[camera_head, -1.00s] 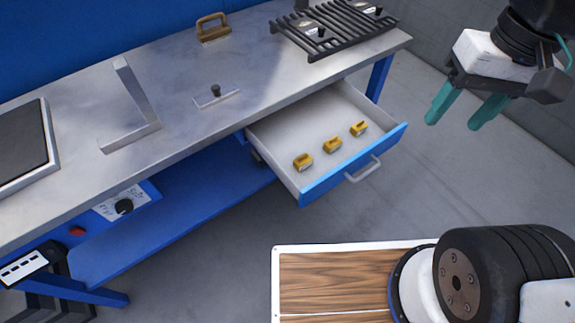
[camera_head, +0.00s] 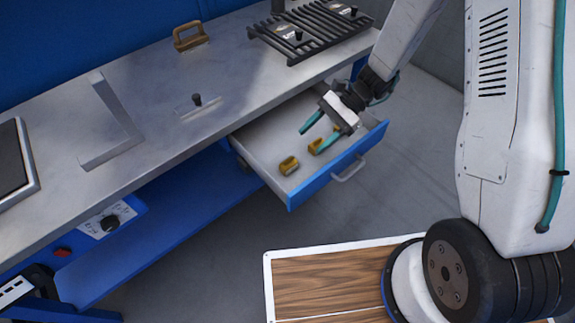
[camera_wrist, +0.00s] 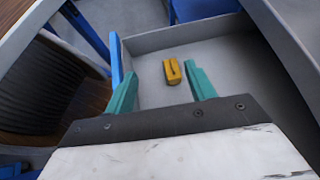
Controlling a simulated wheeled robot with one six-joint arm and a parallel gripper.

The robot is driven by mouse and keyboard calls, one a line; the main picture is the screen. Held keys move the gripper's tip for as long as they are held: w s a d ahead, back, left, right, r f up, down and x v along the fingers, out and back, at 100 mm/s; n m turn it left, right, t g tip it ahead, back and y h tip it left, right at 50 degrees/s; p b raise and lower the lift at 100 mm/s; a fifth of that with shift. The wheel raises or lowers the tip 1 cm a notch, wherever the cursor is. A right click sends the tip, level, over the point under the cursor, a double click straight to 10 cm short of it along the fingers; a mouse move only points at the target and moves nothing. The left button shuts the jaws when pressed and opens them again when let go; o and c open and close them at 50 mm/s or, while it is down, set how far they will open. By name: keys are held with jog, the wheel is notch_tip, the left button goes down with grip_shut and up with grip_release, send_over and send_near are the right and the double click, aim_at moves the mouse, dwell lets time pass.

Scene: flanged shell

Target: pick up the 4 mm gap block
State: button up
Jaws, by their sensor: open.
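In the head view the left block (camera_head: 289,165) is fully clear. No size marks are legible, so I cannot tell which is the 4 mm one. My gripper (camera_head: 310,142) is open and empty over the drawer, its teal fingers pointing left. In the wrist view one yellow block (camera_wrist: 172,72) with a slot shows between and beyond the fingers (camera_wrist: 159,74).
The drawer's blue front (camera_head: 338,165) and its side walls border the blocks. The steel bench top (camera_head: 150,100) lies above and behind, with a black grate (camera_head: 310,35) and a knobbed plate (camera_head: 197,104). A wooden board (camera_head: 320,285) is at the bottom.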

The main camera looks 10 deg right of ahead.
jog(key=m, duration=0.2)
send_near(286, 165)
jog(key=shift+s+a+f+y, duration=0.2)
jog(key=shift+s+f+y, duration=0.1)
jog(key=shift+s, duration=0.25)
jog(key=x, duration=0.8)
jog(key=shift+w+f, duration=0.1)
jog(key=shift+w, duration=0.2)
grip_shut()
